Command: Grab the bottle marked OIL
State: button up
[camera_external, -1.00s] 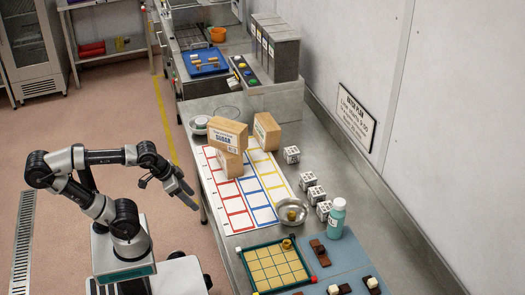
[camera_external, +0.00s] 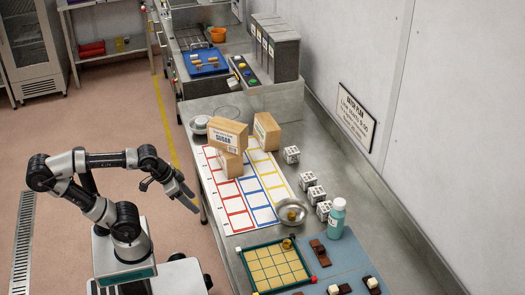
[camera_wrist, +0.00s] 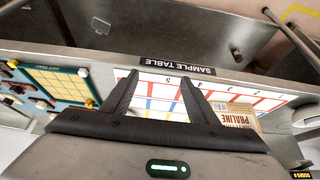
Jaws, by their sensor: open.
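A teal bottle (camera_external: 336,220) with a white cap stands upright on the right part of the steel table (camera_external: 362,205), beside a small metal bowl. Any marking on it is too small to read in the external view, and it is the only bottle I make out. My gripper (camera_external: 192,199) is off the table's left edge, well apart from the bottle. In the wrist view my gripper (camera_wrist: 158,80) has its two fingers spread with nothing between them. I cannot make out the bottle in that view.
The metal bowl (camera_external: 291,212) and several white cubes (camera_external: 316,194) stand near the bottle. A green-framed grid tray (camera_external: 273,268) and a blue mat (camera_external: 340,262) lie in front. Cardboard boxes (camera_external: 228,134) stand behind, on the coloured sheet (camera_external: 232,205).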

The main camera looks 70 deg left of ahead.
jog(key=shift+o, duration=0.4)
jog(key=shift+w, duration=0.1)
jog(key=w+a+r+m+t+p, duration=0.15)
jog(key=w+r+p, duration=0.35)
jog(key=w, duration=0.8)
jog(key=w+a+r+m+t+p, duration=0.1)
jog(key=w+r+m+t+p, duration=0.3)
jog(key=w, duration=0.8)
jog(key=m+h+p, duration=0.4)
jog(key=h+p, duration=0.5)
jog(key=h, duration=0.1)
send_near(337, 204)
jog(key=shift+n+g, duration=0.25)
jog(key=shift+g, duration=0.1)
jog(key=shift+w+d+f, duration=0.75)
jog(key=shift+w+d, duration=0.05)
jog(key=shift+w, duration=0.55)
jog(key=shift+w+d+f, duration=0.75)
jog(key=shift+w+f, duration=0.05)
jog(key=shift+w, duration=0.55)
jog(key=shift+w+d+f, duration=0.75)
jog(key=shift+w+d, duration=0.05)
jog(key=shift+w, duration=0.6)
grip_shut()
